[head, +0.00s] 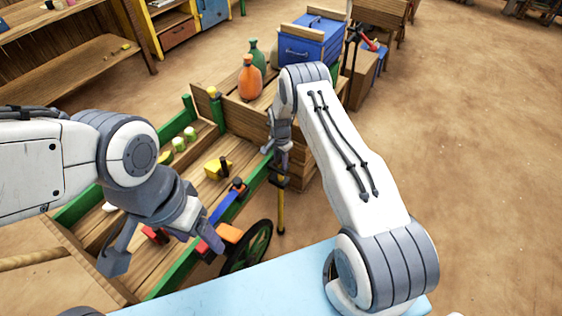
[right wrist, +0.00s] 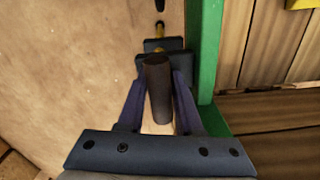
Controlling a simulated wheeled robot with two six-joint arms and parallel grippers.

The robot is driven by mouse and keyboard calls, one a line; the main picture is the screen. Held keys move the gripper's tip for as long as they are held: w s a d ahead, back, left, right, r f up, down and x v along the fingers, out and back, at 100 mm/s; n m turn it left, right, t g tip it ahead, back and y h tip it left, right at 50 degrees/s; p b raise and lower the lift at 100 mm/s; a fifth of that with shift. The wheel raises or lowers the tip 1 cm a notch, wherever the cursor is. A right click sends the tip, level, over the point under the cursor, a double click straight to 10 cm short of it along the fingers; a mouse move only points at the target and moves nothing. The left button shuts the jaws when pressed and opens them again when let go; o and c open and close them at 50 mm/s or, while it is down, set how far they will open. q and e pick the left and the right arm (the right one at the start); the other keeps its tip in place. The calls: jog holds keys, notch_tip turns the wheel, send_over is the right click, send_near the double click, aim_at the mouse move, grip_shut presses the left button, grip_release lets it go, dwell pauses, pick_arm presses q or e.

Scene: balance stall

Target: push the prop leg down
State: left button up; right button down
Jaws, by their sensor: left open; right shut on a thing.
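The prop leg (head: 281,207) is a thin yellow rod hanging upright at the cart's near right side, below a black bracket. Its lower end is at or close to the floor; I cannot tell if it touches. My right gripper (head: 268,150) is above it by the green side rail. In the right wrist view, my right gripper (right wrist: 157,100) is shut around a dark round handle (right wrist: 158,75), with the leg's yellow part (right wrist: 159,30) beyond. My left gripper (head: 163,246) is open and empty over the cart's near left part.
The wooden cart (head: 190,195) with green rails holds several small coloured items. A black wheel (head: 248,248) stands left of the leg. A crate with an orange bottle (head: 250,80) and a blue box (head: 308,42) is behind. The floor at right is clear.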

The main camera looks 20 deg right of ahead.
jog(key=c, duration=0.8)
grip_release()
jog(key=shift+w+a+f, duration=0.1)
jog(key=shift+f, duration=0.05)
jog(key=shift+o, duration=1)
notch_tip(320, 180, up, 10)
jog(key=shift+r+b, duration=0.25)
jog(key=shift+b, duration=0.15)
